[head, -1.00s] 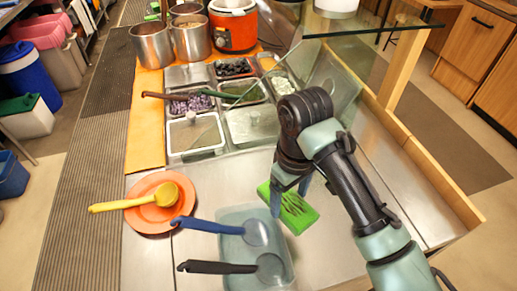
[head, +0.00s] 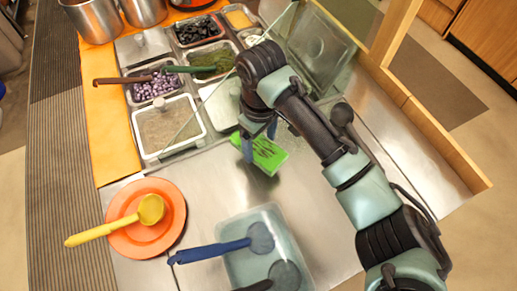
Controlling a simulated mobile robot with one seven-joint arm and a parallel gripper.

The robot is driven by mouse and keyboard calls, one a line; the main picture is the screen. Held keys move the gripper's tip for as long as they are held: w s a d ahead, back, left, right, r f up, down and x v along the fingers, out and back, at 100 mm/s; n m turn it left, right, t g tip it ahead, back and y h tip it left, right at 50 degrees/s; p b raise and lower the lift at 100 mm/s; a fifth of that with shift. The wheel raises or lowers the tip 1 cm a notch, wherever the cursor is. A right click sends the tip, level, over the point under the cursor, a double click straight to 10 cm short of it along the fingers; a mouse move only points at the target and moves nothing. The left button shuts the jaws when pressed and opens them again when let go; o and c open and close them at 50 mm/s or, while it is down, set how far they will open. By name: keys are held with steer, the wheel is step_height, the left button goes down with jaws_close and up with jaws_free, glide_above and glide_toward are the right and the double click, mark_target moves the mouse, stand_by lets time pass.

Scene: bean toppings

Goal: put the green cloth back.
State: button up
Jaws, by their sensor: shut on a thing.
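The green cloth (head: 268,155) is on or just above the steel counter (head: 215,195), right below the food pans. My gripper (head: 260,138) points down at its upper edge with its blue fingers shut on it. Part of the cloth is hidden behind the fingers. I cannot tell how far the cloth is off the counter.
A clear water bin (head: 240,285) holds a blue ladle (head: 225,248) and a black ladle. An orange plate (head: 125,205) with a yellow ladle (head: 120,220) is at left. Food pans (head: 170,130) fill the back. A glass guard and wooden ledge (head: 440,150) flank my arm.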

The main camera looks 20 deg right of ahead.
mark_target(260, 153)
steer(key=shift+f, duration=2.5)
steer(key=shift+f, duration=0.1)
steer(key=o, duration=1)
step_height(260, 153, up, 12)
steer(key=shift+r, duration=0.2)
